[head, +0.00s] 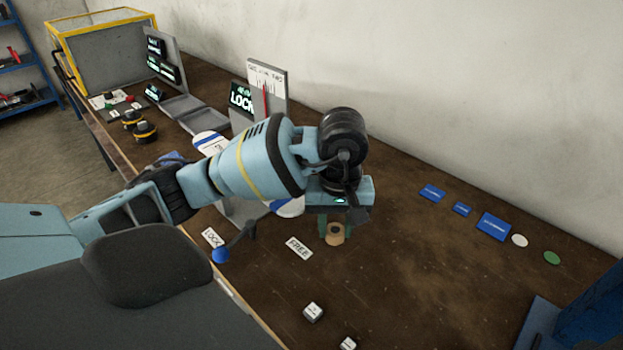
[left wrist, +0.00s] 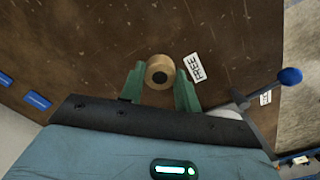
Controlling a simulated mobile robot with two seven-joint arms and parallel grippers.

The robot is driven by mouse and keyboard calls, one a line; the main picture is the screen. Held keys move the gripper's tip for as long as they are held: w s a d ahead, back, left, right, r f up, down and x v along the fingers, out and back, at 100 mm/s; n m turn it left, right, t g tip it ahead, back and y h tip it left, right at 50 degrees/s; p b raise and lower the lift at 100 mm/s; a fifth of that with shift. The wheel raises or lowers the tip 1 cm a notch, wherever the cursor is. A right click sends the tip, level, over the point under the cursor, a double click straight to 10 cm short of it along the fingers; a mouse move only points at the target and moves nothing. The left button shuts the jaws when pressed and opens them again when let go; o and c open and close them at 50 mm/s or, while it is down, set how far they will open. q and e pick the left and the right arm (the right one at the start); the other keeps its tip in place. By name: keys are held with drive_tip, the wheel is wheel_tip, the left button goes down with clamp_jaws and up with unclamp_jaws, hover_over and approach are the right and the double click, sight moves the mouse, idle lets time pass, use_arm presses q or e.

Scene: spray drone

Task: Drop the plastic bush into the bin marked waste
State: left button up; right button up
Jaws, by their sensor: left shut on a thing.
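The plastic bush (head: 336,239) is a short tan ring with a dark hole. My left gripper (head: 335,231) is shut on it, over the brown bench top. In the left wrist view the bush (left wrist: 160,68) sits between the tips of the two green fingers (left wrist: 158,84). How far it is above the bench is hard to tell. No bin with a readable waste mark shows. A blue structure (head: 592,315) is cut off at the lower right, and I cannot tell whether it is a bin. My right gripper is not in view.
A lever with a blue knob (head: 220,255) stands by the LOCK label (head: 212,237) and FREE label (head: 299,248). Small white blocks (head: 313,312) lie nearer the front edge. Blue cards (head: 493,226) and two discs lie at right. The bench right of my gripper is mostly clear.

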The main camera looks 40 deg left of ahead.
use_arm(q)
drive_tip(key=w+a, duration=0.5)
drive_tip(key=w+a+f, duration=0.1)
drive_tip(key=w+a, duration=0.2)
drive_tip(key=shift+w+a, duration=0.3)
drive_tip(key=shift+w, duration=0.05)
drive_tip(key=shift+w+a, duration=0.1)
drive_tip(key=shift+w+a+f, duration=0.1)
drive_tip(key=shift+w+a, duration=0.1)
drive_tip(key=shift+f+p, duration=0.45)
drive_tip(key=shift+f, duration=1.3)
drive_tip(key=shift+f, duration=0.1)
drive_tip(key=shift+f, duration=0.15)
drive_tip(key=o, duration=0.9)
drive_tip(key=shift+o, duration=0.2)
wheel_tip(320, 180, up, 12)
drive_tip(key=shift+r, duration=0.25)
